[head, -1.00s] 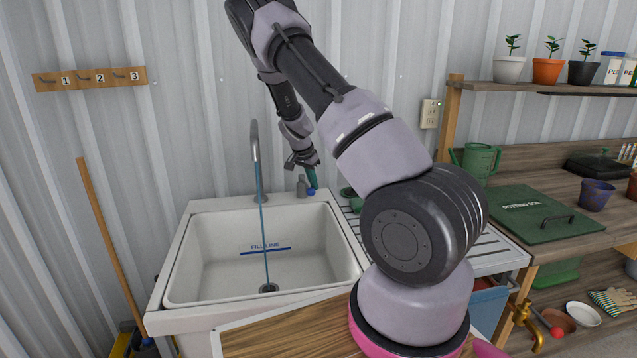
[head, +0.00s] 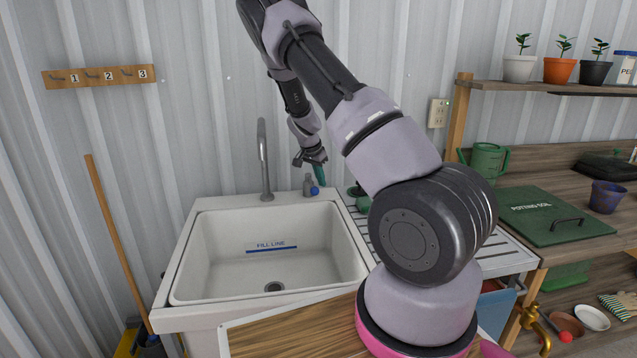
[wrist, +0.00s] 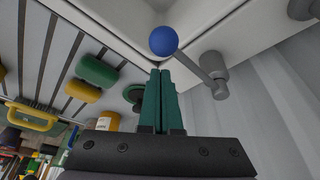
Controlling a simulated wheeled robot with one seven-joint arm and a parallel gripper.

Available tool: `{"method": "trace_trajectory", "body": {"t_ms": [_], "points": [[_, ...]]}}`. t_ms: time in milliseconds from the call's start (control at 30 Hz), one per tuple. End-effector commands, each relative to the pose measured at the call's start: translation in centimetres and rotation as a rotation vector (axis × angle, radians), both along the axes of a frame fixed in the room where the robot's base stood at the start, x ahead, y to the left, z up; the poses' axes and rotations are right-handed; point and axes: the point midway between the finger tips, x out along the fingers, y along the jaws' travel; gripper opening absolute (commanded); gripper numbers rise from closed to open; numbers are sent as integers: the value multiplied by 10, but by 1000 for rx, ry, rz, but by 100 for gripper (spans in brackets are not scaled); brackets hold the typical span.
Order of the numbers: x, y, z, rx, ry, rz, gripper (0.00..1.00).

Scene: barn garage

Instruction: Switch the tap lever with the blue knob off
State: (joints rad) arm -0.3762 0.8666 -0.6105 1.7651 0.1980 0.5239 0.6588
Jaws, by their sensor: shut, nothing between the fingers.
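The tap lever ends in a blue knob (head: 314,191) and stands at the sink's back right corner, beside the spout (head: 264,165). In the wrist view the blue knob (wrist: 163,41) is on a thin grey lever (wrist: 196,65) that runs to a grey valve body (wrist: 214,75). No water runs from the spout. My gripper (head: 321,180) is right by the knob at the sink's back right. In the wrist view its green fingers (wrist: 160,72) are pressed together and empty, with a small gap between their tips and the knob.
The sink basin (head: 210,275) is empty, with a blue fill line. A slatted drainboard (head: 500,258) with green items lies right of it. The corrugated wall (head: 210,120) is close behind. A brass tap with a red knob (head: 565,337) is at lower right.

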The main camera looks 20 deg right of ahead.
Motion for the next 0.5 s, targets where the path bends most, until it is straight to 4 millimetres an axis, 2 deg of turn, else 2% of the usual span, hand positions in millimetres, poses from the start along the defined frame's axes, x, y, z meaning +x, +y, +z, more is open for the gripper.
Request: {"method": "trace_trajectory", "body": {"t_ms": [100, 133, 300, 500], "points": [[4, -19, 5, 0, -1, -3, 0], [4, -11, 15, 2, -4, 4, 0], [-2, 2, 53, 1, -3, 3, 0], [-8, 13, 85, 1, -1, 3, 0]]}}
